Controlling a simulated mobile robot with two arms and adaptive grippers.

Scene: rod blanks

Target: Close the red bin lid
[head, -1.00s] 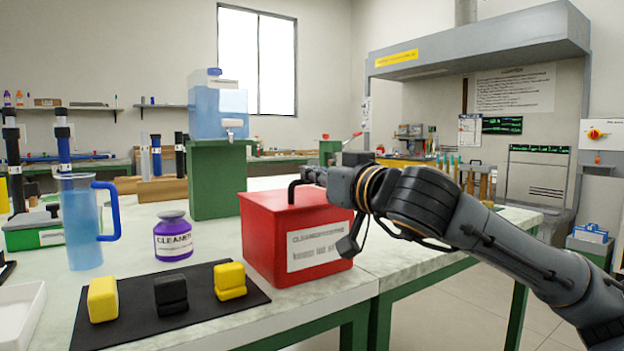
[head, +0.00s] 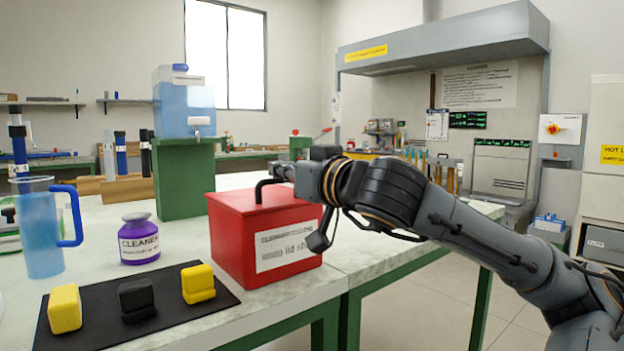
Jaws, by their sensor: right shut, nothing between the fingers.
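The red bin (head: 232,247) stands upright on the pale worktop and has a white label on its front. Its red lid (head: 236,203) lies flat across the top and looks closed. My right gripper (head: 268,186) is at the lid's top, with a dark finger touching or just above it; I cannot tell which. The gripper is shut and holds nothing. My right wrist hides the lid's right part. My left gripper is not in view.
A purple cleaner jar (head: 139,240) and a blue jug (head: 41,235) stand left of the bin. A black mat (head: 100,325) with yellow and black blocks lies in front. A green stand (head: 184,180) holds a water tank (head: 184,105) behind.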

